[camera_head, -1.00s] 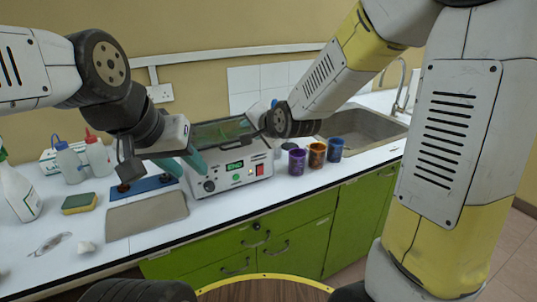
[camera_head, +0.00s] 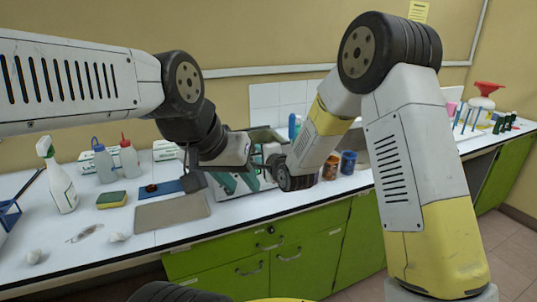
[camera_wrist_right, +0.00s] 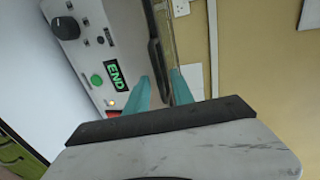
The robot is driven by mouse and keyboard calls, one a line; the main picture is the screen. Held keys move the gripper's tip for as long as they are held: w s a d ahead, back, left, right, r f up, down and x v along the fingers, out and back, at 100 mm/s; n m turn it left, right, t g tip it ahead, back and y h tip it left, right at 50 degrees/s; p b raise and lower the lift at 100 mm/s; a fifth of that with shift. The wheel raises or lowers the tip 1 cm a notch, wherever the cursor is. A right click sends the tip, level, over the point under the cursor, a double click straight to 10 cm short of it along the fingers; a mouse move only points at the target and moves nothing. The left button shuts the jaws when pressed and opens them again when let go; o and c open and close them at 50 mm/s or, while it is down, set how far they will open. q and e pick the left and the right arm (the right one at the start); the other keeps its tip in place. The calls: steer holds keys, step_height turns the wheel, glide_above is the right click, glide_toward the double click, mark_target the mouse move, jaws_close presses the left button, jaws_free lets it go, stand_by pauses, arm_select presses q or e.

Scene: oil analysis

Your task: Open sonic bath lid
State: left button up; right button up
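The sonic bath is a white box with a knob, a green button and a green END display; its panel (camera_wrist_right: 100,60) shows in the right wrist view. In the head view my arms hide most of it, and only part of its lid (camera_head: 265,135) shows above them. The lid seems down, but how it sits is hard to tell. My left gripper (camera_head: 237,184), with teal fingers apart, is in front of the bath. My right gripper (camera_wrist_right: 162,88) has its fingers apart, near the dark bar (camera_wrist_right: 158,65) at the lid's edge; contact is unclear.
A grey mat (camera_head: 172,212), a blue tray (camera_head: 165,189), a sponge (camera_head: 111,200) and bottles (camera_head: 129,160) stand left of the bath. Colored cups (camera_head: 348,162) stand to the right. My two wrists are close together over the bath.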

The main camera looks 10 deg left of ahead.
steer(key=shift+w+a+f, duration=0.1)
steer(key=shift+w+a, duration=0.15)
steer(key=shift+w, duration=0.1)
jaws_close()
stand_by(1.2)
